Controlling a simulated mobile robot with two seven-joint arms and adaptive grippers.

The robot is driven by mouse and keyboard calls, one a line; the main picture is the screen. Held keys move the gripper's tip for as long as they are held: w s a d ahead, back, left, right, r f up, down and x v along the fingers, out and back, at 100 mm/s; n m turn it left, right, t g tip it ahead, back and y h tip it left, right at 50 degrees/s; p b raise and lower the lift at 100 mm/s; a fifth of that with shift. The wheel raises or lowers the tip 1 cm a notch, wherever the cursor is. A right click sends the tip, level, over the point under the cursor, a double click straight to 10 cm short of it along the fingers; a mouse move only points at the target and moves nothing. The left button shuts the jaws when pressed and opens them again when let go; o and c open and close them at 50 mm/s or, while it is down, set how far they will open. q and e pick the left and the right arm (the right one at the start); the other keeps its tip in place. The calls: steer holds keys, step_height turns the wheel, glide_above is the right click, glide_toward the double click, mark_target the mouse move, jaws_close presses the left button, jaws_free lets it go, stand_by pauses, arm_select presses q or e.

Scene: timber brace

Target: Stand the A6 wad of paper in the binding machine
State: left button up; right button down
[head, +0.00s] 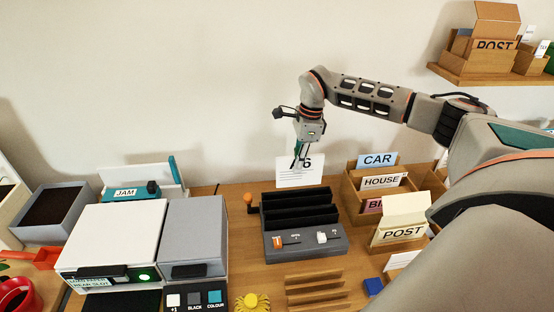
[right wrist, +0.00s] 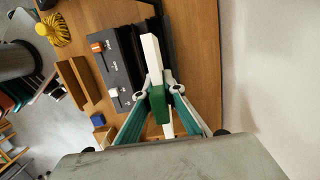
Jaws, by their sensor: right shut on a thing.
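In the right wrist view the wad (right wrist: 151,54) shows edge-on as a white strip between the green fingers of the gripper (right wrist: 158,98). The binding machine (head: 309,245) is a dark grey box with black slots, an orange slider and a white knob. The wad is over or behind its back slots; I cannot tell whether it touches. My left gripper is not in view.
A grey and white printer (head: 118,240) stands to the left. A wooden sorter (head: 372,202) with CAR and HOUSE cards and a POST box (head: 402,228) are close on the right. A yellow object (head: 253,301) and a wooden rack (head: 316,290) lie in front.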

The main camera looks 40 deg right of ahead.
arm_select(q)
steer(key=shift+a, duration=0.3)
arm_select(e)
steer(key=shift+w+d+f, duration=0.1)
steer(key=shift+w, duration=0.2)
steer(key=shift+s, duration=0.1)
steer(key=shift+f, duration=0.5)
steer(key=shift+f+b, duration=0.6)
steer(key=shift+f, duration=1.1)
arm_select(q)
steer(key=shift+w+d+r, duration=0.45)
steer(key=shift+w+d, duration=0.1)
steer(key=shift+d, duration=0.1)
arm_select(e)
steer(key=shift+f, duration=0.15)
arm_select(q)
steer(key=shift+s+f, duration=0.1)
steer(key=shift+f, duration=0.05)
